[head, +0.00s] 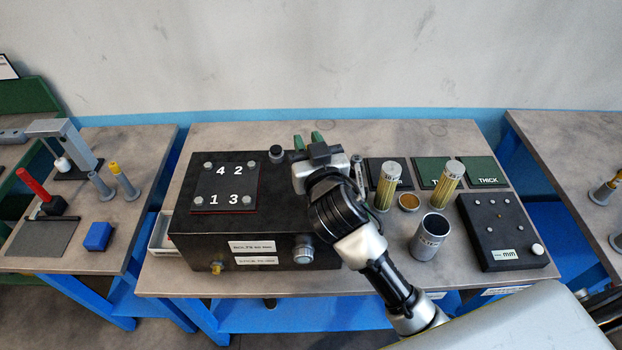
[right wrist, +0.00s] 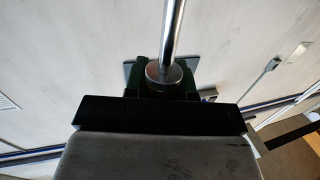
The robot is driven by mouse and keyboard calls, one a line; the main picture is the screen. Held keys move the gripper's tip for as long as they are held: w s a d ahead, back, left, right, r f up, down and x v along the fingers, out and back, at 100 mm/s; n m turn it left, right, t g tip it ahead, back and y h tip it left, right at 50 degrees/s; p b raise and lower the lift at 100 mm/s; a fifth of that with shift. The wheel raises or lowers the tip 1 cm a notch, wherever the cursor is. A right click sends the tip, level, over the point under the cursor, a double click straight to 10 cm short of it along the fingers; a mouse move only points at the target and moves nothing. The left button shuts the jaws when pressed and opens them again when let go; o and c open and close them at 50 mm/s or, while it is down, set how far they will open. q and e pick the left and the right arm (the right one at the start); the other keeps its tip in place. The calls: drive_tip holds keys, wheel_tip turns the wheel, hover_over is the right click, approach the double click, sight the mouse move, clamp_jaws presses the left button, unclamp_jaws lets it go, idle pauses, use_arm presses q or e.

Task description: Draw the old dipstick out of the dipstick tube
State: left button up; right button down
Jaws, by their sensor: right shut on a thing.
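My right gripper (head: 308,140) is over the right rear of the black block (head: 285,225), with its green fingertips pointing away to the back. In the right wrist view the green jaws (right wrist: 165,80) are shut around a shiny metal piece with a round collar (right wrist: 165,73). A straight bright rod (right wrist: 174,28) runs from the collar to the top edge of that view; I take it to be the old dipstick. In the head view the gripper and arm hide the rod and the dipstick tube. I cannot tell how much of the rod is in the tube. My left gripper is not in view.
A plate numbered 1 to 4 (head: 226,187) and a small dark cap (head: 277,153) are on the block. To its right stand yellow-ribbed cylinders (head: 386,188), an open grey cup (head: 428,236) and a black gauge box (head: 508,235). The table behind the block is mostly clear.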

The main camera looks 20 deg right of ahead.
drive_tip(key=shift+r+p, duration=2.15)
drive_tip(key=shift+r, duration=0.3)
drive_tip(key=shift+r, duration=0.1)
drive_tip(key=shift+r+p, duration=0.7)
drive_tip(key=shift+p, duration=0.05)
